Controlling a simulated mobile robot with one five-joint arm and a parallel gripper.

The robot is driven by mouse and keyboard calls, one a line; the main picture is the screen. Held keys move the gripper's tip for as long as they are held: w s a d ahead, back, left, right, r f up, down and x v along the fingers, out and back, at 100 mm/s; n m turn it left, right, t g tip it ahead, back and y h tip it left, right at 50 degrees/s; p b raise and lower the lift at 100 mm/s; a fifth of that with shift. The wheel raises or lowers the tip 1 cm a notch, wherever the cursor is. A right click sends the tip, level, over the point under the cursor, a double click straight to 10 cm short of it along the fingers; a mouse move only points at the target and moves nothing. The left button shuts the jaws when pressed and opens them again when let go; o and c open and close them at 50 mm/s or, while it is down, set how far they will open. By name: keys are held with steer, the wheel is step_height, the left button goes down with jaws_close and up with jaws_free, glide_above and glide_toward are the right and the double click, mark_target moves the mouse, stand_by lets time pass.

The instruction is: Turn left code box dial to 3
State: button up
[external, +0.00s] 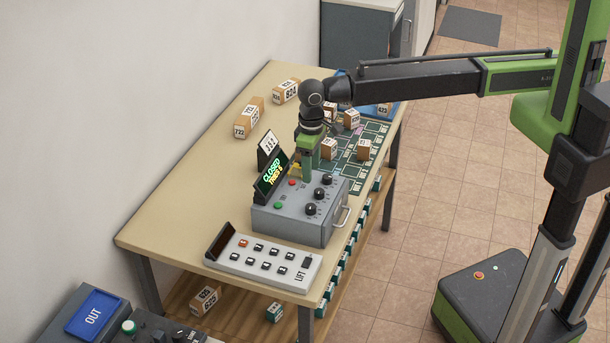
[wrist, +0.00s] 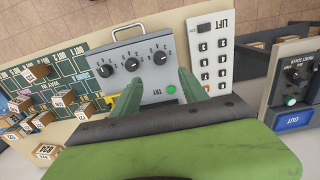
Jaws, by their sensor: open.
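The grey code box (external: 290,222) stands on the table, with a handle on its front face. Its lit display (external: 271,175) reads "CLOSED TRIES 5". Three black dials line its top: left dial (external: 310,209), middle dial (external: 319,193) and right dial (external: 327,179). In the wrist view the box is upside down, so the left dial (wrist: 156,57) is the rightmost one. The dial settings are too small to read. My gripper (wrist: 173,78) is open and empty, its fingers spread over the box near the green button (wrist: 171,89), apart from the dials.
A white LIFT button panel (external: 263,260) lies beside the box. Several numbered parcels (external: 245,122) stand on the table (external: 195,195), some on a green sorting mat (external: 376,134). A console with a blue OUT tray (external: 93,315) is at lower left.

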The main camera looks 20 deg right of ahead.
mark_target(311, 206)
step_height(311, 206, down, 13)
steer(key=b, duration=1.1)
steer(key=shift+f+b, duration=0.15)
steer(key=shift+b, duration=0.2)
jaws_close()
